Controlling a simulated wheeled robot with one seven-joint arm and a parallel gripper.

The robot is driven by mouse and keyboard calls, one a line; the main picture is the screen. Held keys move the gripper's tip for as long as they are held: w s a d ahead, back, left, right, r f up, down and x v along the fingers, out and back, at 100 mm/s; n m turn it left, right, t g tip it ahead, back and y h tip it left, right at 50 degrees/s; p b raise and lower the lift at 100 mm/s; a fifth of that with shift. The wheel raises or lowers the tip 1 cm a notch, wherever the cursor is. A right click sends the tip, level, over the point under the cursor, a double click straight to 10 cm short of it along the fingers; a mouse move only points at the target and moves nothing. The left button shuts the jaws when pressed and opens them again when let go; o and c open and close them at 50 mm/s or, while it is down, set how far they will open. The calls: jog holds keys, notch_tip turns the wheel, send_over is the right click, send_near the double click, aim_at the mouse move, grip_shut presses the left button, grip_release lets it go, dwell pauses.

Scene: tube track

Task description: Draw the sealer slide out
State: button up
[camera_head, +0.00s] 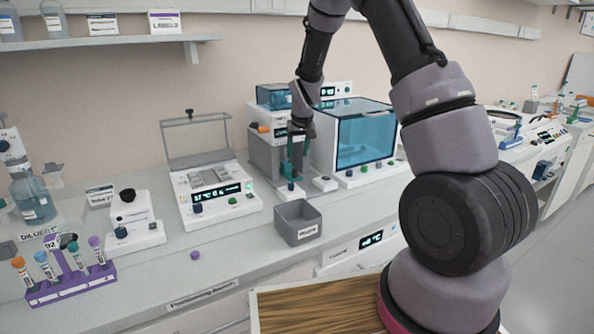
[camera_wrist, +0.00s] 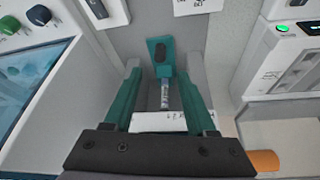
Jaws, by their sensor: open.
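The sealer (camera_head: 262,151) is a grey housing on the bench, with a white top part and an orange knob at its left. In the wrist view, a teal slide (camera_wrist: 155,46) with a dark slot sits in a grey channel, and a clear, marked tube-like piece (camera_wrist: 165,95) lies behind it. My gripper (camera_head: 297,152) reaches down at the sealer's front. In the wrist view its two teal fingers (camera_wrist: 162,82) are open, one on each side of the channel, with a gap to the slide. The fingers partly hide the slide in the head view.
A blue-windowed box (camera_head: 362,140) stands close on the right. A white heater unit (camera_head: 215,195) with a raised lid stands on the left. A grey bin (camera_head: 298,223) sits in front. A purple tube rack (camera_head: 72,286) is at the front left.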

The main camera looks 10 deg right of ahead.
aim_at(295, 170)
jog(key=x, duration=0.9)
jog(key=shift+f, duration=0.25)
grip_shut()
dwell(1.0)
